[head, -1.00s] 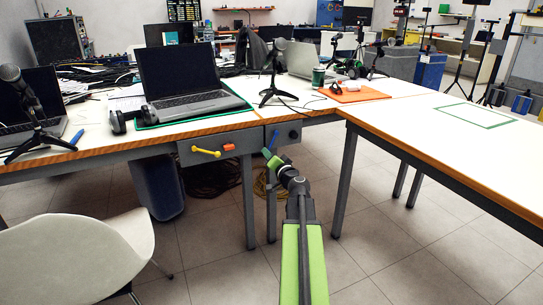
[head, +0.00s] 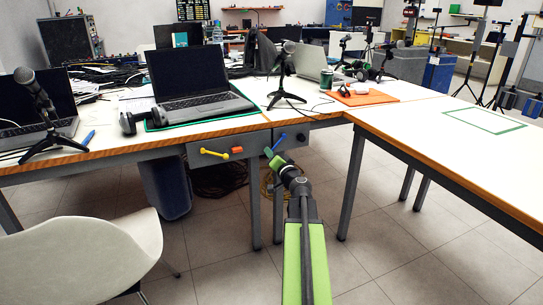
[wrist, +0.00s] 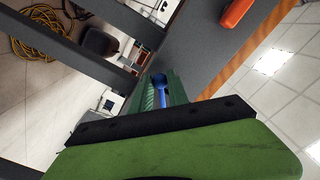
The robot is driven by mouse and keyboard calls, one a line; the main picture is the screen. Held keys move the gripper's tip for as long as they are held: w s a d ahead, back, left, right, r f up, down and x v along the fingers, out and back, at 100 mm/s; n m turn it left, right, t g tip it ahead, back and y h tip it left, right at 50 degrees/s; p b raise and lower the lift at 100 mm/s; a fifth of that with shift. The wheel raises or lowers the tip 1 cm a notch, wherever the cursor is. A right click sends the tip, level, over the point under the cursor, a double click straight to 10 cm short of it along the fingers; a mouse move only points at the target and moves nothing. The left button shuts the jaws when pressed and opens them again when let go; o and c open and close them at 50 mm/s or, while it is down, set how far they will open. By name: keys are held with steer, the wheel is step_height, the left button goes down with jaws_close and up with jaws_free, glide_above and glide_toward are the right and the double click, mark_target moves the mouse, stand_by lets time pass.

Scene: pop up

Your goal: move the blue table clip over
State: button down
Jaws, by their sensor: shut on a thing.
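The blue table clip (head: 279,142) shows as a short slanted blue bar in front of the grey panel under the table edge. My gripper (head: 272,156), with green fingers, is at its lower end. In the wrist view the blue clip (wrist: 160,85) lies between the two green fingers of my gripper (wrist: 162,92), which are shut on it. The fingers hide part of the clip. I cannot tell whether the clip still touches the panel.
A yellow clip (head: 214,153) and an orange clip (head: 236,150) sit on the grey panel (head: 203,161) left of my gripper. A table leg (head: 252,205) stands below. A white chair (head: 95,255) is at the lower left. The right tabletop (head: 430,130) is mostly clear.

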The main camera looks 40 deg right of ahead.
steer(key=shift+w+a+r+p, duration=0.15)
steer(key=shift+a+r+p, duration=0.15)
steer(key=shift+r+p, duration=0.25)
steer(key=shift+w+a+r+p, duration=0.1)
steer(key=shift+a+r+p, duration=0.2)
steer(key=shift+r+p, duration=0.25)
steer(key=shift+r, duration=0.15)
steer(key=c, duration=2.2)
jaws_free()
steer(key=shift+a+r+p, duration=0.2)
steer(key=shift+r+p, duration=1)
steer(key=shift+p, duration=0.15)
steer(key=c, duration=2.2)
jaws_free()
steer(key=shift+f, duration=0.1)
steer(key=c, duration=2.2)
jaws_free()
steer(key=c, duration=1.1)
jaws_free()
